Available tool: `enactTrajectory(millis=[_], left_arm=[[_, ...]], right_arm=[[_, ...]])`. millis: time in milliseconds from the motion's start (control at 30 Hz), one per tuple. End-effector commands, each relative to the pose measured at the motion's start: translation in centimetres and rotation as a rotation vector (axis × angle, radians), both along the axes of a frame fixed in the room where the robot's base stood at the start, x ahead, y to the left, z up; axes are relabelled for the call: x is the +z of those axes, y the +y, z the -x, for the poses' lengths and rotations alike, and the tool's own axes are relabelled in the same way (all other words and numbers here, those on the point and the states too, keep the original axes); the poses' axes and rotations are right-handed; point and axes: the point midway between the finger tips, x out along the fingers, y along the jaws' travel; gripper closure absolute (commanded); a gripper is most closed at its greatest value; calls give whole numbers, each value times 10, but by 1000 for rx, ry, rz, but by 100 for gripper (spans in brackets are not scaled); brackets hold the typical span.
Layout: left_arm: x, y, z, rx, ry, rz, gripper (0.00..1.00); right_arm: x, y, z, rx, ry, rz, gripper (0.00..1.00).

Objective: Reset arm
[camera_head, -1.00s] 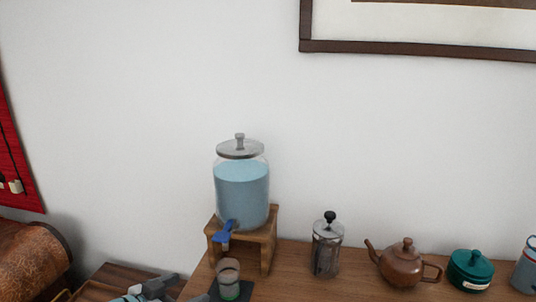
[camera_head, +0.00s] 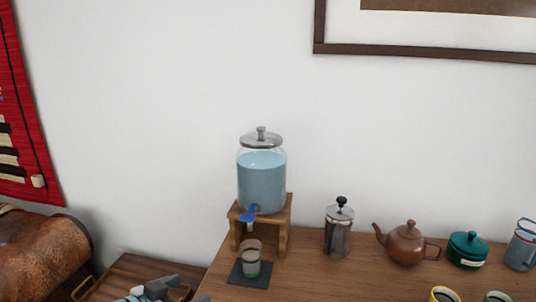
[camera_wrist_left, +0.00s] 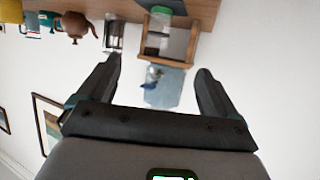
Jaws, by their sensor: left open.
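My left gripper (camera_head: 176,289) shows at the bottom edge of the head view, in front of the left side of the table. In the left wrist view its two dark fingers (camera_wrist_left: 159,66) are spread apart with nothing between them. That view is upside down and shows the water dispenser (camera_wrist_left: 165,86) beyond the fingers. My right gripper is not in view.
The glass dispenser (camera_head: 262,183) stands on a wooden stand (camera_head: 283,236), with a glass (camera_head: 251,259) on a dark mat (camera_head: 240,279) before it. A French press (camera_head: 338,228), brown teapot (camera_head: 407,245) and teal pot (camera_head: 467,250) stand right. A brown drum-like object (camera_head: 45,255) lies left.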

Motion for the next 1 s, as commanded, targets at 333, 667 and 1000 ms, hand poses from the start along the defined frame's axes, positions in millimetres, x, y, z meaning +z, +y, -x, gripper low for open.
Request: enactTrajectory(millis=[333,667,1000], left_arm=[[-72,-30,11,-29,198,61,8],[-193,-67,80,119,617,209,8],[-304,-72,257,462,1219,130,8]], right_arm=[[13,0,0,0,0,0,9],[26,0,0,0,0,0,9],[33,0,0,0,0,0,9]])
